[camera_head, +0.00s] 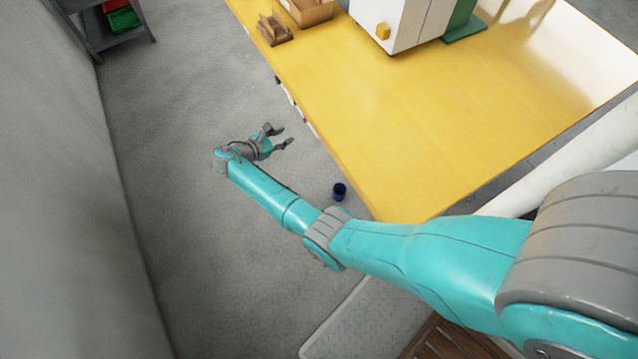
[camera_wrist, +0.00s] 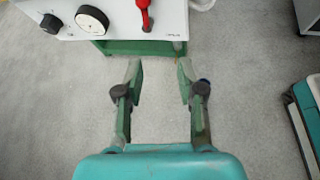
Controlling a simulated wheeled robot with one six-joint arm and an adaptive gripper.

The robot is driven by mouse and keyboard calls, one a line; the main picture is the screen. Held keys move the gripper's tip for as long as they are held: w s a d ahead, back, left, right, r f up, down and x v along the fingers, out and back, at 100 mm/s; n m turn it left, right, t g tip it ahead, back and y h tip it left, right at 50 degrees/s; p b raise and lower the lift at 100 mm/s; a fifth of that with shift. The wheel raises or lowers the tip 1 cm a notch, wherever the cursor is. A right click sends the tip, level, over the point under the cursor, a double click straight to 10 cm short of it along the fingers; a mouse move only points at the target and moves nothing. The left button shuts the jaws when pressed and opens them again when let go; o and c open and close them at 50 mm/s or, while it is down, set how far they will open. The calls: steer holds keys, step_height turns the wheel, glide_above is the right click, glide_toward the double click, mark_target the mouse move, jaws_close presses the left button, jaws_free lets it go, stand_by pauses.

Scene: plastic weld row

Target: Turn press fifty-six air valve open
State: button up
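In the wrist view, a red lever handle (camera_wrist: 144,14), which looks like the air valve, sits on a white panel (camera_wrist: 119,25). The handle points up the picture and is cut off by the top edge; the label beside it is too small to read. My gripper (camera_wrist: 160,70) is open and empty, its two fingers apart with bare floor between them. The panel lies beyond the fingertips, and nothing touches the handle. In the head view my gripper (camera_head: 285,136) is beside the long edge of the yellow table, above the floor.
A round gauge (camera_wrist: 92,20) and a black knob (camera_wrist: 51,24) are left of the lever. The yellow table (camera_head: 430,110) carries a white machine (camera_head: 398,22) and a cardboard box (camera_head: 309,12). Grey floor (camera_head: 190,80) is open.

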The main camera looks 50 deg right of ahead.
steer(key=s+a+f+m+t+y, duration=0.1)
steer(key=s+a+f+t+y, duration=0.15)
steer(key=s+f, duration=0.55)
steer(key=s+a+f+m+t+y, duration=0.1)
steer(key=s+a+f+t+y, duration=0.15)
steer(key=s+f, duration=0.5)
steer(key=s+a+r+m+t+y, duration=0.1)
steer(key=s+a+r+m+y, duration=0.1)
steer(key=s, duration=0.7)
steer(key=shift+s+a+y, duration=0.3)
steer(key=shift+a+y, duration=0.1)
steer(key=shift+a, duration=0.4)
